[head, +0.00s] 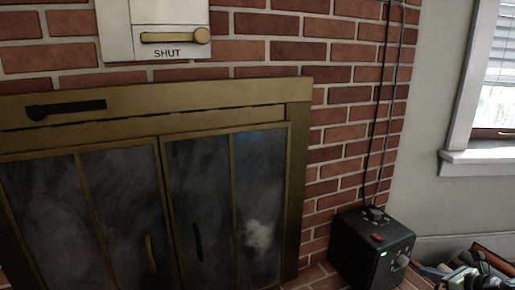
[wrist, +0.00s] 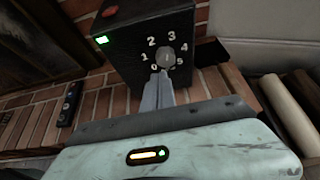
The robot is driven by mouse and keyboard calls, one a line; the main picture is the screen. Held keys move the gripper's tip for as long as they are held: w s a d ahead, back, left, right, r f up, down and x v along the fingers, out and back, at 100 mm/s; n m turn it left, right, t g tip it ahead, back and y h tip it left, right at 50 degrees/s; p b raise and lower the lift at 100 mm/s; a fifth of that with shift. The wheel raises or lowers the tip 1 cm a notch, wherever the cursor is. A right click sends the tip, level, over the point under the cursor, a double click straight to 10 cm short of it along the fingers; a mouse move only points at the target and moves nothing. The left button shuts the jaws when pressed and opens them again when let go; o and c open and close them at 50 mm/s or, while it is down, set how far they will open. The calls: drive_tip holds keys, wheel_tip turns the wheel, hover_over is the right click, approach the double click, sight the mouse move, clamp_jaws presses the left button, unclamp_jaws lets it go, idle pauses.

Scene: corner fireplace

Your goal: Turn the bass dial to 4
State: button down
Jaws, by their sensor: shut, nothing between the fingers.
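The black box (wrist: 125,65) stands on the brick hearth and has a round grey dial (wrist: 166,58) on its face, ringed by white numbers 0 to 5. The dial's pointer is too small to read, and I see no legible "bass" label. My gripper (wrist: 159,78) is shut and empty, its fingertips just below the dial near the 0. I cannot tell whether they touch the dial. The head view shows the same box (head: 352,250) at lower right, with a pale knob (head: 402,261) on its right face and another knob (head: 376,214) on top.
A green light (wrist: 101,40) glows on the box. Cables (head: 383,120) rise from it along the brick wall. A fireplace with glass doors (head: 205,200) is to its left. Log-like pieces (wrist: 290,105) lie right of the box. A black object (wrist: 68,104) lies left on the hearth.

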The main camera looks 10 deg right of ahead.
approach(404, 253)
drive_tip(key=shift+w+a+f, duration=0.6)
drive_tip(key=shift+w+a, duration=0.3)
drive_tip(key=shift+a, duration=0.05)
drive_tip(key=shift+w+a+f, duration=0.65)
drive_tip(key=shift+w+a, duration=0.3)
drive_tip(key=shift+f, duration=0.15)
drive_tip(key=shift+w+d, duration=0.1)
drive_tip(key=shift+d, duration=0.45)
drive_tip(key=shift+w+d+r, duration=0.1)
drive_tip(key=shift+d+r, duration=0.1)
drive_tip(key=shift+w+d+f, duration=0.1)
drive_tip(key=shift+d, duration=0.4)
drive_tip(key=shift+d+f, duration=0.1)
drive_tip(key=shift+d, duration=0.05)
